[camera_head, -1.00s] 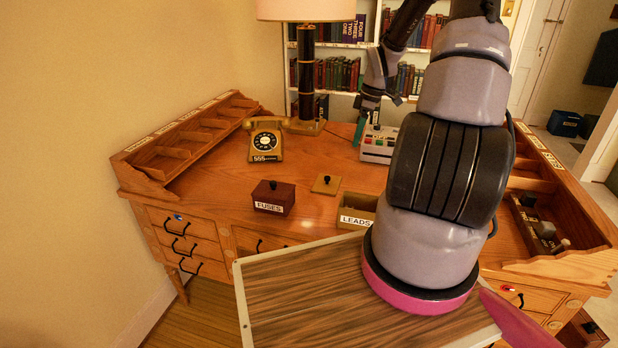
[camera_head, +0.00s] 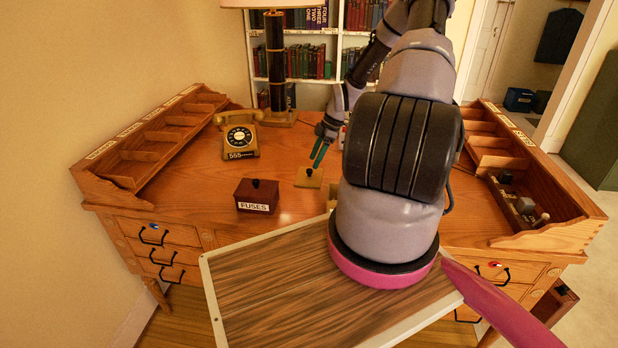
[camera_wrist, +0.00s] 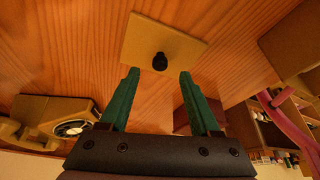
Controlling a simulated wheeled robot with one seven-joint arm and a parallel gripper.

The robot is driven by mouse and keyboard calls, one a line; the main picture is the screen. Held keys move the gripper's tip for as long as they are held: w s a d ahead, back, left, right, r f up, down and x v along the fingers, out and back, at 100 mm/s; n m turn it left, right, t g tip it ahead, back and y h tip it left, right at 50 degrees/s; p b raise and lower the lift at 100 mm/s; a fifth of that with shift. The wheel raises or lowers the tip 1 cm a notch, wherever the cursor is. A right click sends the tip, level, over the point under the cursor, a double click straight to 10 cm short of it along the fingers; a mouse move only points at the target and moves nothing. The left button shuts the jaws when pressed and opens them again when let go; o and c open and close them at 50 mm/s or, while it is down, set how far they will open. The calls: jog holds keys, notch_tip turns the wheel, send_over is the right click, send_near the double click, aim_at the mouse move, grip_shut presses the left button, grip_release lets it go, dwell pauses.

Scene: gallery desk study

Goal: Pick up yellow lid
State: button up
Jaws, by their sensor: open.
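The yellow lid (camera_head: 301,179) is a flat, square, tan-yellow plate with a small black knob. It lies on the desk top to the right of the fuses box. In the wrist view the lid (camera_wrist: 185,45) is ahead of my fingertips, with its knob (camera_wrist: 160,62) roughly in line with the gap between them. My gripper (camera_head: 319,157) has green fingers and is close to the lid. In the wrist view my gripper (camera_wrist: 158,76) is open, with nothing between its fingers.
A dark red box labelled FUSES (camera_head: 256,195) stands left of the lid. A gold telephone (camera_head: 239,135) and a lamp (camera_head: 276,60) are farther back. Slotted racks (camera_head: 150,140) line the desk sides. My arm hides the desk's middle right, including most of the leads box.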

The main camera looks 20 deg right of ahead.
aim_at(310, 169)
jog(key=x, duration=0.5)
grip_shut()
